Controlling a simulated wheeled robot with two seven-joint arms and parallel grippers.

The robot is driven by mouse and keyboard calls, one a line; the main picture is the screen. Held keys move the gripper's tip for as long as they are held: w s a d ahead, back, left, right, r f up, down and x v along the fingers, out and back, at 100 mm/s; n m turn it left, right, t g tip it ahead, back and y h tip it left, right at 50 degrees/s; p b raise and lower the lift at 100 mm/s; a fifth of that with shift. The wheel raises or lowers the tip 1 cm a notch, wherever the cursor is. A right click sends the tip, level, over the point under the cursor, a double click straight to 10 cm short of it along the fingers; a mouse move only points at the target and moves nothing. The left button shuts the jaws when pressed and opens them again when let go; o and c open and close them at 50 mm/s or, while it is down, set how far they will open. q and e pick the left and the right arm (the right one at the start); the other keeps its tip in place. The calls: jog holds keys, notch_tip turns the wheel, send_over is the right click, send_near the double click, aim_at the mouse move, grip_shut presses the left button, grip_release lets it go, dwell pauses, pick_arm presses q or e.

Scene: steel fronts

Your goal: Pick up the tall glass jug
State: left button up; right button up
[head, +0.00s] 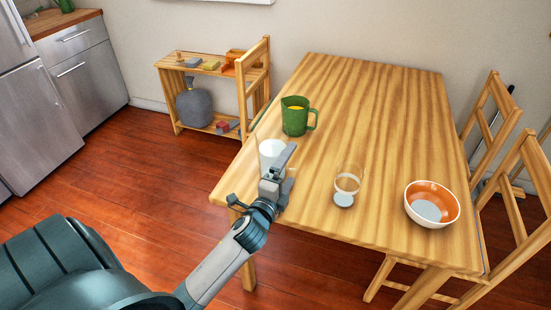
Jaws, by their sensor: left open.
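A clear glass vessel with white contents (270,150), which looks like the tall glass jug, stands upright near the left edge of the wooden table (390,110). My left gripper (283,172) is open and in front of the vessel, hiding its lower part. I cannot tell whether they touch or whether the vessel is between the fingers. My right gripper is not in view.
A green jug (294,118) with yellow-orange contents stands behind the glass vessel. A small drinking glass (347,184) stands to the right, then an orange and white bowl (432,203). Wooden chairs (510,150) stand at the right. A low shelf (215,80) stands behind left.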

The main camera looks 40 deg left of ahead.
aim_at(293, 170)
pick_arm(q)
jog(key=w, duration=0.3)
jog(key=shift+w+a+r+p, duration=0.1)
jog(key=shift+a+r+p, duration=0.05)
jog(key=shift+a+p, duration=0.2)
jog(key=shift+w+a, duration=0.15)
jog(key=shift+w, duration=0.5)
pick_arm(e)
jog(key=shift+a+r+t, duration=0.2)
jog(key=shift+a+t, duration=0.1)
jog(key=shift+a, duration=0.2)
pick_arm(q)
jog(key=shift+c, duration=0.3)
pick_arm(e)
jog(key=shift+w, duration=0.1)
pick_arm(q)
jog(key=c, duration=1.8)
jog(key=shift+r, duration=0.3)
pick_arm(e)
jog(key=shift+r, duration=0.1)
